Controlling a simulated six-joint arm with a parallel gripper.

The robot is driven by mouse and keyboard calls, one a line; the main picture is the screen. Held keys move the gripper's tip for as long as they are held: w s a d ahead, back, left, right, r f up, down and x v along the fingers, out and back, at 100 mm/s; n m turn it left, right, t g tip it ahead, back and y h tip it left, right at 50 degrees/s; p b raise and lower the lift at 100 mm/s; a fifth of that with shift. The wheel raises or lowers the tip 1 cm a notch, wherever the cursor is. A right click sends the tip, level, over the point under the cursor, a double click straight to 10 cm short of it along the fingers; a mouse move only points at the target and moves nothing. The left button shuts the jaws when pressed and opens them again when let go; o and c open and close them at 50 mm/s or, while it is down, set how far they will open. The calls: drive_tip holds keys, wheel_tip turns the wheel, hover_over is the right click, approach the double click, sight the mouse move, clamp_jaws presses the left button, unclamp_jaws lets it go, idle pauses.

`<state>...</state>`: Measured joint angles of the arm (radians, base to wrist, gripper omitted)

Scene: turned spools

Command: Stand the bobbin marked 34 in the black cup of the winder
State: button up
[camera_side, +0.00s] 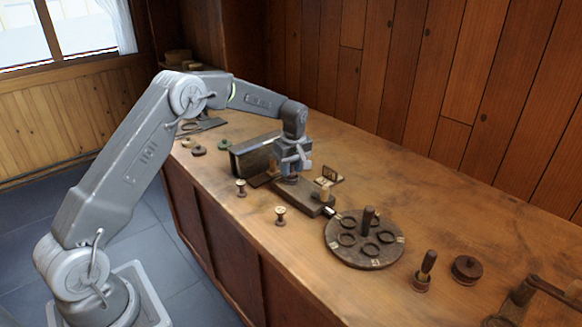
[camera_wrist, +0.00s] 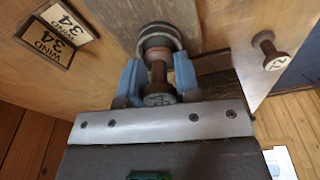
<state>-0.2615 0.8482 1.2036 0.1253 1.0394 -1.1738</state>
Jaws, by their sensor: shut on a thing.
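My gripper (camera_wrist: 157,78) is shut on a dark wooden bobbin (camera_wrist: 158,97); its pale top label is too blurred to read. In the wrist view the bobbin's far end overlaps a round dark cup (camera_wrist: 160,32); I cannot tell whether it is inside or just above. In the side view my gripper (camera_side: 292,176) is over the winder's long wooden block (camera_side: 312,204), and its fingers hide the held bobbin. A card beside the winder reads WIND 34 (camera_wrist: 55,36); it also shows in the side view (camera_side: 332,175).
Two loose bobbins stand on the bench (camera_side: 241,188) and (camera_side: 280,215); one with a marked top shows in the wrist view (camera_wrist: 268,50). A round tray with rings (camera_side: 366,252), a handled tool (camera_side: 425,272) and a dark disc (camera_side: 466,269) lie right. A dark box (camera_side: 252,156) is behind.

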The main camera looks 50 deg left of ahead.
drive_tip(key=shift+f, duration=0.75)
idle(1.4)
drive_tip(key=o, duration=1)
drive_tip(key=shift+s, duration=0.1)
drive_tip(key=shift+c, duration=0.2)
drive_tip(key=shift+r, duration=0.15)
drive_tip(key=shift+r, duration=4.3)
